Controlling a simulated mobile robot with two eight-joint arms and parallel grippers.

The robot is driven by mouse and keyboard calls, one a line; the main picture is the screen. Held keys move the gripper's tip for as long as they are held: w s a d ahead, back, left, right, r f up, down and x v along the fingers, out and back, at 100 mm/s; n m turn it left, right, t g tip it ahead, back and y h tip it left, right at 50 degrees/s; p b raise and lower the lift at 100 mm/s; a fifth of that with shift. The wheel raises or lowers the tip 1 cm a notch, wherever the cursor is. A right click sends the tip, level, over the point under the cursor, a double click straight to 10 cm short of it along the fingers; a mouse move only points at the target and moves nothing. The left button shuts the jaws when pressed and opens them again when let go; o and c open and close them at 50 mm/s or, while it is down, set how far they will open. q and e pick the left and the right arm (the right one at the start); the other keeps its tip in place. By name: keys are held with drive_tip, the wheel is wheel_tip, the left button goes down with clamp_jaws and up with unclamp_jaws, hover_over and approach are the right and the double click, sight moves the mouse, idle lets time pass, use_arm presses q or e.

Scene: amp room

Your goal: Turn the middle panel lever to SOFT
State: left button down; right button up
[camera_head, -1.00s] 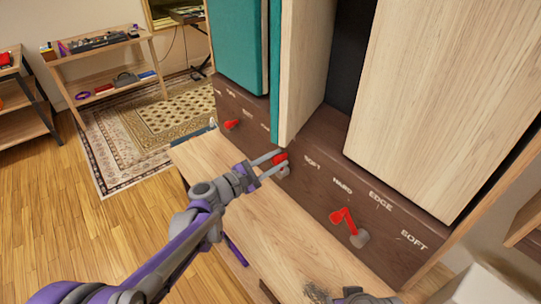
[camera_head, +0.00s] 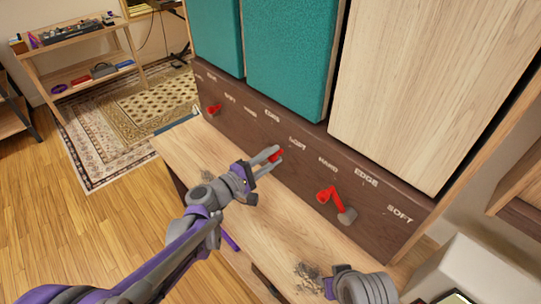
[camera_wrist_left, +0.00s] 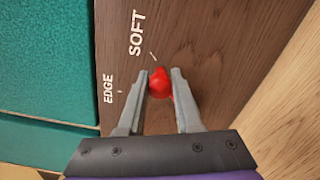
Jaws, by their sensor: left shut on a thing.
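The middle panel (camera_head: 292,55) shows a flat teal face. Its red lever (camera_head: 275,154) sits on the dark wooden strip (camera_head: 370,205) below. My left gripper (camera_head: 273,155) is shut on this lever. In the left wrist view, the red lever knob (camera_wrist_left: 160,82) is between my fingertips (camera_wrist_left: 161,78), just beside the SOFT mark (camera_wrist_left: 136,33). The EDGE mark (camera_wrist_left: 108,89) is further left in that view. The lever's base is hidden behind the knob and fingers.
A left teal panel (camera_head: 215,35) has its own red lever (camera_head: 213,109). A right light-wood panel (camera_head: 425,80) has a red lever (camera_head: 330,197) near HARD and EDGE. A wooden ledge (camera_head: 225,170) runs below the strip. A rug and shelf stand at far left.

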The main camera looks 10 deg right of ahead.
idle(0.4)
use_arm(q)
drive_tip(key=c, duration=0.6)
unclamp_jaws()
drive_tip(key=shift+s+a, duration=0.1)
use_arm(e)
drive_tip(key=shift+f, duration=0.15)
use_arm(q)
drive_tip(key=v, duration=1)
drive_tip(key=shift+s+a, duration=0.2)
drive_tip(key=shift+a, duration=0.05)
